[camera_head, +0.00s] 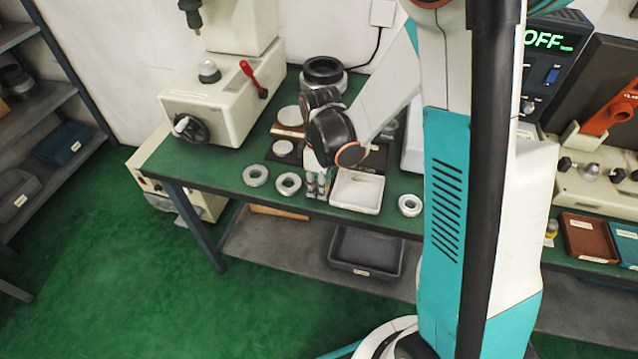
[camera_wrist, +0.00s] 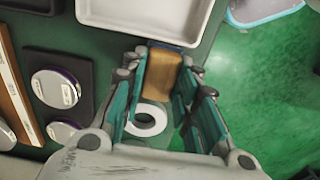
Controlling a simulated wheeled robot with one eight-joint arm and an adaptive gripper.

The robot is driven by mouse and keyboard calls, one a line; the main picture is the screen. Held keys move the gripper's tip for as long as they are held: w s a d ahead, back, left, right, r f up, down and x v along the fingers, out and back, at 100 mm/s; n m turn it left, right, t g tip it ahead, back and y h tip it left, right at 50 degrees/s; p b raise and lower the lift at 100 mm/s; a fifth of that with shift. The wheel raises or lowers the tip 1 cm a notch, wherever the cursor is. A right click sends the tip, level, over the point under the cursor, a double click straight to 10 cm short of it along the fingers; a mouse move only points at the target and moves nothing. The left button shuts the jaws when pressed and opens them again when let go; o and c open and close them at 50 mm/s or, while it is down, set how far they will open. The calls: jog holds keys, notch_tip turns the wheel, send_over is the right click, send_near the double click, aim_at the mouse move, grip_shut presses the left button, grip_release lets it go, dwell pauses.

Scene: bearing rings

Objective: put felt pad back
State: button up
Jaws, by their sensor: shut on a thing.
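The felt pad (camera_wrist: 164,72) looks like a small tan-brown block between my fingertips in the wrist view. My gripper (camera_wrist: 165,60) is shut on it, with one finger on each side. In the head view my gripper (camera_head: 317,187) points down near the front edge of the green bench, between a metal ring (camera_head: 289,183) and a white tray (camera_head: 357,203). I cannot make out the pad in the head view. The white tray also shows at the top of the wrist view (camera_wrist: 150,22), and a ring (camera_wrist: 147,121) shows between the fingers.
More rings (camera_head: 255,175) (camera_head: 409,205) lie along the bench front. Pale discs (camera_head: 283,148) and a wooden strip (camera_head: 287,131) lie behind my gripper. A press with a red lever (camera_head: 246,70) stands at left. A dark bin (camera_head: 365,262) is on the lower shelf.

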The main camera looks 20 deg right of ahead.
jog(key=shift+f, duration=0.15)
jog(key=o, duration=1)
jog(key=shift+o, duration=0.2)
notch_tip(320, 180, up, 12)
jog(key=p, duration=0.5)
jog(key=s+r+m+t, duration=0.7)
jog(key=s+r+m, duration=0.3)
jog(key=s+r, duration=0.5)
jog(key=shift+m, duration=0.4)
